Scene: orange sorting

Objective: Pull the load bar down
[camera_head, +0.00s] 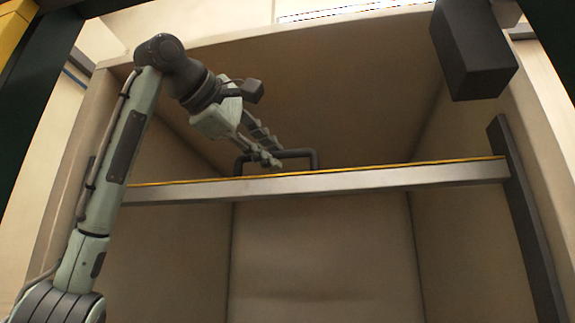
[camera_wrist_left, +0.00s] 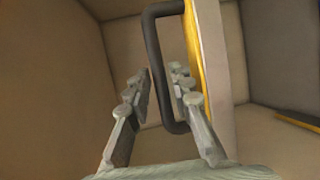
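The load bar (camera_head: 400,177) is a grey metal beam with a yellow strip along its top edge. It spans the inside of a beige box-like compartment. A black U-shaped handle (camera_head: 316,158) stands on the bar, left of its middle. My left gripper (camera_head: 273,163) reaches the handle from the upper left. In the left wrist view the handle (camera_wrist_left: 153,50) runs between the two spread fingers (camera_wrist_left: 160,95), and the bar (camera_wrist_left: 212,50) lies to its right. The fingers look apart, with a gap around the handle. My right gripper is not in view.
The compartment's beige side walls (camera_head: 455,130) and back panel (camera_head: 320,260) enclose the bar. A dark upright rail (camera_head: 525,215) stands at the bar's right end. A dark block (camera_head: 473,50) hangs at the upper right. The space below the bar looks empty.

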